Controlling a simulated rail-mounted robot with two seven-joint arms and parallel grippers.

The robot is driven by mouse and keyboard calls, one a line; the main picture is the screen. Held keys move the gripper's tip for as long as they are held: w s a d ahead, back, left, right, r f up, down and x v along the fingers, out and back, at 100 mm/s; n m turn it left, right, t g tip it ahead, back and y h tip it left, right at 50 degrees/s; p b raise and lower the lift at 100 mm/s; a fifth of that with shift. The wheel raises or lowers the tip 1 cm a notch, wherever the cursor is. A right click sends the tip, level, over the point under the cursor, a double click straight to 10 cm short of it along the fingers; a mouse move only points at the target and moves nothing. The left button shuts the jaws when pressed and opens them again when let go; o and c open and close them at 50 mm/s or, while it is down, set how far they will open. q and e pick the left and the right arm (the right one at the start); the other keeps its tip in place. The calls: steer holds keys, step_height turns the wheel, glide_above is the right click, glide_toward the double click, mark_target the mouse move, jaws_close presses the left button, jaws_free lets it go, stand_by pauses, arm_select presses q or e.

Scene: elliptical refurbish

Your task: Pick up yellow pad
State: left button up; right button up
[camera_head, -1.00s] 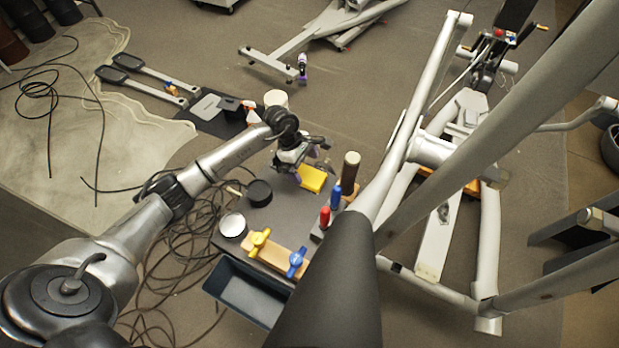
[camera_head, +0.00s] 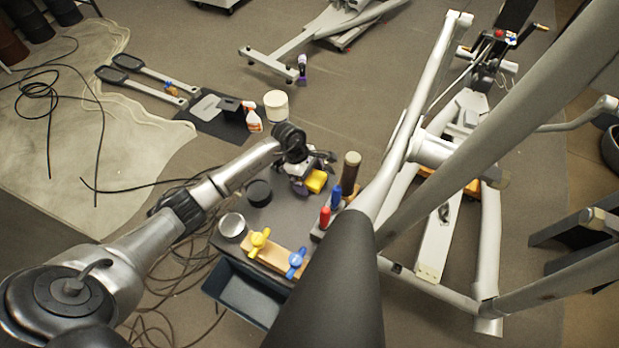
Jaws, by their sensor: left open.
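The yellow pad (camera_head: 317,181) lies on the dark top of a small cart (camera_head: 284,219), near its far edge. My left gripper (camera_head: 304,185) is over the pad's left part, pointing down, with its fingers open. The gripper hides part of the pad, and I cannot tell whether a finger touches it. My right gripper does not show.
A black round container (camera_head: 259,192) and a silver-topped tin (camera_head: 233,226) stand left of the pad. Red (camera_head: 325,217) and blue (camera_head: 336,198) tools and a brown cylinder (camera_head: 350,168) stand close on the right. A yellow-handled valve (camera_head: 259,240) is at the front. A large elliptical machine frame (camera_head: 430,150) fills the right.

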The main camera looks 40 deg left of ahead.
mark_target(310, 176)
arm_select(q)
steer(key=c, duration=1)
step_height(310, 176, up, 10)
steer(key=shift+r+p, duration=0.1)
steer(key=shift+p, duration=0.5)
